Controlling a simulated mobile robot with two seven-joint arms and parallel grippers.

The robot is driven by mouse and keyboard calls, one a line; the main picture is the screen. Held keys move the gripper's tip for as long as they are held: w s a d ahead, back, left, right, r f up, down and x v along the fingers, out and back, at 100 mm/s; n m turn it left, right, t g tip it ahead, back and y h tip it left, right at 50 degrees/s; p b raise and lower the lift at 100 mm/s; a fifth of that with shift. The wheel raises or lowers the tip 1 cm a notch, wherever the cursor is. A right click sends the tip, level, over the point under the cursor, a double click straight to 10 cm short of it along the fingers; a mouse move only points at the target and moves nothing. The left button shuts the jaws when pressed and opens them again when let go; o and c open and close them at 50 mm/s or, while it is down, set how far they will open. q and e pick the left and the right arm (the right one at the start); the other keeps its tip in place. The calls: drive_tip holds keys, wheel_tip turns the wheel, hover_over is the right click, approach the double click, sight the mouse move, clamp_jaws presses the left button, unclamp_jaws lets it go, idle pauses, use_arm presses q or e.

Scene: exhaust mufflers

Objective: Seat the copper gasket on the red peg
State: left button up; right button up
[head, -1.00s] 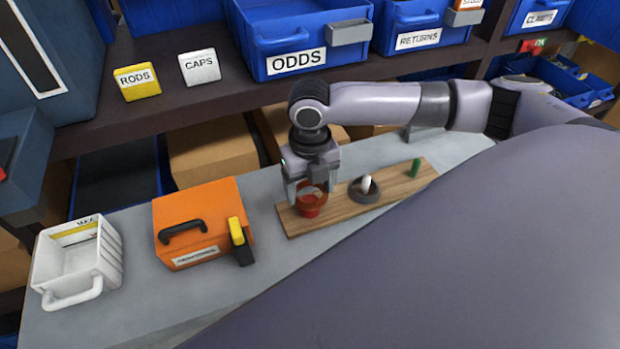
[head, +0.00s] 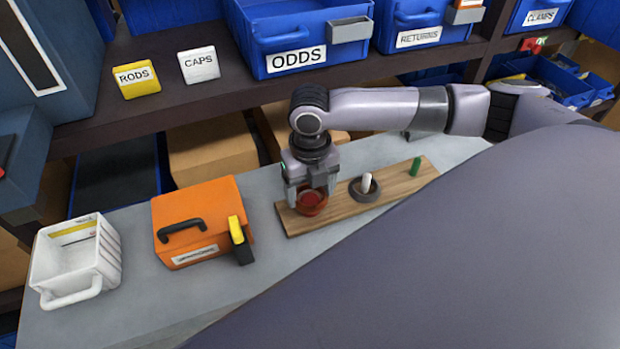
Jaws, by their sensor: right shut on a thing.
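The wooden board (head: 395,191) lies on the grey bench with a red, a white and a green peg. My right gripper (head: 311,201) points down over the board's left end, shut on the copper gasket (head: 312,211), a reddish-brown ring. The gasket is low at the red peg (head: 311,199) and appears to be around it. The fingers and ring hide much of the peg, so I cannot tell whether the gasket rests on the board. My left gripper is not in view.
A dark ring (head: 374,192) lies around the white peg (head: 366,181). The green peg (head: 415,167) is bare. An orange case (head: 205,211) and a white bin (head: 75,262) stand left of the board. The shelf with blue bins is behind.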

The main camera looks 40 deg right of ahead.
sight(310, 199)
drive_tip(key=shift+f+b, duration=0.5)
drive_tip(key=shift+f, duration=1.1)
drive_tip(key=o, duration=1.1)
drive_tip(key=shift+c, duration=0.2)
drive_tip(key=shift+r, duration=3.6)
